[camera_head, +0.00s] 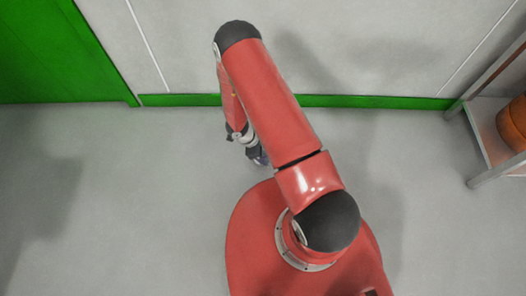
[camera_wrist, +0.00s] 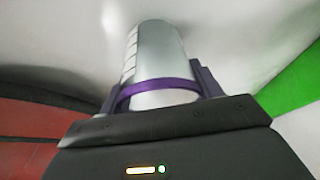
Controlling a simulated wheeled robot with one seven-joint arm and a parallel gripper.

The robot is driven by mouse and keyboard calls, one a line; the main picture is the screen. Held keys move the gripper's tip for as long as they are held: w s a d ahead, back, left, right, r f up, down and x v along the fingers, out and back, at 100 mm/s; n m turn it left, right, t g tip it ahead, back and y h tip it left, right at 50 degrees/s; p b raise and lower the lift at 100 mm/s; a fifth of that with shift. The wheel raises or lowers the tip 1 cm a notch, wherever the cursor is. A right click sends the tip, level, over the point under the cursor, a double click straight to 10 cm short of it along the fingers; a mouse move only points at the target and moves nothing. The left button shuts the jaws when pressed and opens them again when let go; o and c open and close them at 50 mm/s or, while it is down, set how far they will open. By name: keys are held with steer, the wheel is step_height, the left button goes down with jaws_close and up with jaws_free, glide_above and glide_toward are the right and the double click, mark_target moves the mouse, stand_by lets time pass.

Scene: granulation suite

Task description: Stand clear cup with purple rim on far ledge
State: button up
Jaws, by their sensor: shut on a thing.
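In the wrist view, the clear cup (camera_wrist: 160,55) with graduation marks on its side is between the two fingers of my gripper (camera_wrist: 158,88). Its purple rim (camera_wrist: 158,86) is at the end near the gripper body, and the cup extends away from the palm. My gripper is shut on the cup. In the head view, my gripper (camera_head: 258,156) hangs low beside my base and is mostly hidden by my arm; only a small dark bit of it shows. I see no ledge that I can name as the far ledge.
A metal shelf (camera_head: 488,150) with an orange-brown round container (camera_head: 514,124) stands at the right edge. A pale wall (camera_head: 370,45) with a green base strip (camera_head: 370,102) runs across the back, with a green panel (camera_head: 50,50) at left. Grey floor (camera_head: 130,200) is clear at left.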

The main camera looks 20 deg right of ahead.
steer(key=shift+f, duration=0.1)
steer(key=o, duration=0.5)
steer(key=shift+f, duration=0.1)
steer(key=o, duration=0.5)
